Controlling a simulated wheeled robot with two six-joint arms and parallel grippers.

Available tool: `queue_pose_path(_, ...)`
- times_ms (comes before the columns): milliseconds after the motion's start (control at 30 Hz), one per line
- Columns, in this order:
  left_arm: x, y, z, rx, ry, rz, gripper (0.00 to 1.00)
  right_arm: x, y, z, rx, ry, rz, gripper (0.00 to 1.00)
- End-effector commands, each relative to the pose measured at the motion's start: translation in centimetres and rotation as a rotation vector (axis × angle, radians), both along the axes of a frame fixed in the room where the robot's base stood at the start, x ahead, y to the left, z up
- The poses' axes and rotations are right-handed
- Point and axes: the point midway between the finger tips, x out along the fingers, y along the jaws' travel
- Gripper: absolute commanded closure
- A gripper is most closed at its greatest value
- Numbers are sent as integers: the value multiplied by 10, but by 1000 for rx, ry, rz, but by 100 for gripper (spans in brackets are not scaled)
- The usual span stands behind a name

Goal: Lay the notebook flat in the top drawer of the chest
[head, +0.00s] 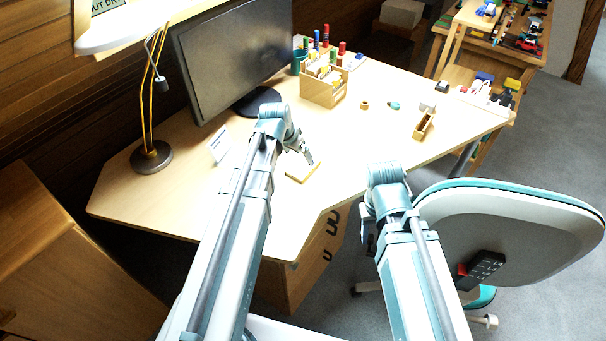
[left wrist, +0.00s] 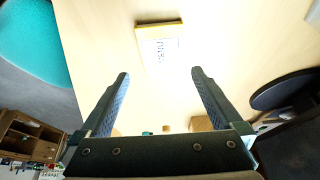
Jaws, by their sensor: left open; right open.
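The notebook (head: 302,172) lies flat on the desk, small and yellow-edged. In the left wrist view the notebook (left wrist: 158,45) shows a pale cover with dark writing and a yellow edge, just beyond the fingertips. My left gripper (head: 309,158) is above the notebook in the head view; in the left wrist view it (left wrist: 160,73) is open with nothing between its fingers. The chest (head: 308,262) with dark handles stands under the desk's front edge, partly hidden by my left arm. No drawer looks clearly pulled out. My right gripper (head: 368,240) hangs near the chest, partly hidden behind its own arm.
A lamp (head: 151,158), a monitor (head: 232,60) and a wooden organiser (head: 324,88) with pens stand on the desk (head: 350,135). A small wooden holder (head: 424,125) is toward the right. A chair (head: 510,220) stands right of my right arm.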

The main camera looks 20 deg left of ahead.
Motion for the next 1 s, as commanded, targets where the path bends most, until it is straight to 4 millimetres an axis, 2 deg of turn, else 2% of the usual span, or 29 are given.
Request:
queue_pose_path(33,4,-1,-14,0,0,0,0,0,0,-14,0,0,0,50)
queue_pose_path(100,7,-2,-21,0,0,0,0,0,0,-21,0,0,0,50)
queue_pose_path(467,10,-3,-27,0,0,1,0,0,0,-27,0,0,0,50)
queue_pose_path(833,24,-5,-68,0,0,0,0,0,0,-68,0,0,1,50)
queue_pose_path(1000,27,-6,-73,0,0,1,0,0,0,-73,0,0,1,50)
